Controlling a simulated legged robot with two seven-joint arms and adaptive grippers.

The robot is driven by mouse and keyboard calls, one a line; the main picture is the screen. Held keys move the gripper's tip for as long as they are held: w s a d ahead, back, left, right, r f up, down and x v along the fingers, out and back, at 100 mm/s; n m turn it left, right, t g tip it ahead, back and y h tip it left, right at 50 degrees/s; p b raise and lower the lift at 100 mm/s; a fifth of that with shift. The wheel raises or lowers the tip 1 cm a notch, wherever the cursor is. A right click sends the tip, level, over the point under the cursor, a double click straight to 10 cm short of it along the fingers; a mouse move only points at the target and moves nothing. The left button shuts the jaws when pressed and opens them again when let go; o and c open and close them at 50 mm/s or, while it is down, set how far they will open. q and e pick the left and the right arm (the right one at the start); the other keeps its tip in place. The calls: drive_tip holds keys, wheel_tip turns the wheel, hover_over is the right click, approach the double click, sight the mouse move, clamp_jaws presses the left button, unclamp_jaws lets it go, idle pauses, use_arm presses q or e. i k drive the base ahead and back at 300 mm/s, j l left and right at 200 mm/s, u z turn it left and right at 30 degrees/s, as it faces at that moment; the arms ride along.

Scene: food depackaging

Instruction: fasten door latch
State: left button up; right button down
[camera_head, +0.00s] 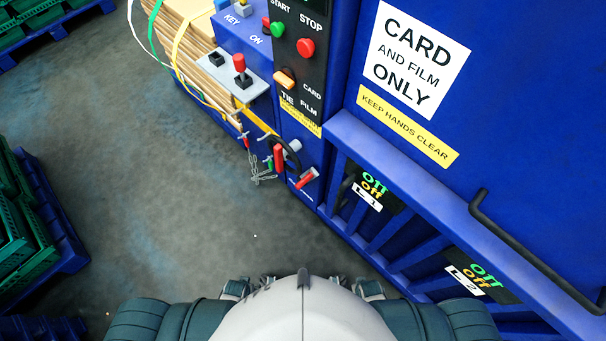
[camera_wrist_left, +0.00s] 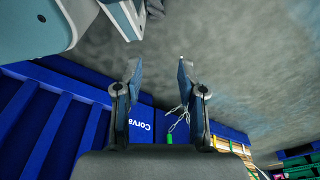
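The blue machine's door panel (camera_head: 510,110) fills the right of the head view and carries a white card-and-film sign. A black bar handle (camera_head: 535,250) runs along its lower right. I cannot tell whether this bar is the latch. A red-handled lever (camera_head: 306,179) and a red grip (camera_head: 278,157) sit low on the machine's narrow side panel, beside a hanging chain (camera_head: 262,175). My left gripper (camera_wrist_left: 159,72) is open and empty in the left wrist view, with the chain (camera_wrist_left: 178,118) beyond its fingers. My right gripper is not in view.
A control panel (camera_head: 298,60) with start and stop buttons is above the levers. Stacked cardboard with straps (camera_head: 185,45) stands left of it. Green crates (camera_head: 20,235) on a blue pallet (camera_head: 65,240) stand at the left. The grey floor (camera_head: 170,180) between is clear.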

sight(303, 179)
drive_tip(key=i+j+z, duration=0.1)
drive_tip(key=j+z, duration=0.4)
drive_tip(key=j, duration=0.65)
drive_tip(key=j+z, duration=0.45)
drive_tip(key=j, duration=0.75)
drive_tip(key=k, duration=0.05)
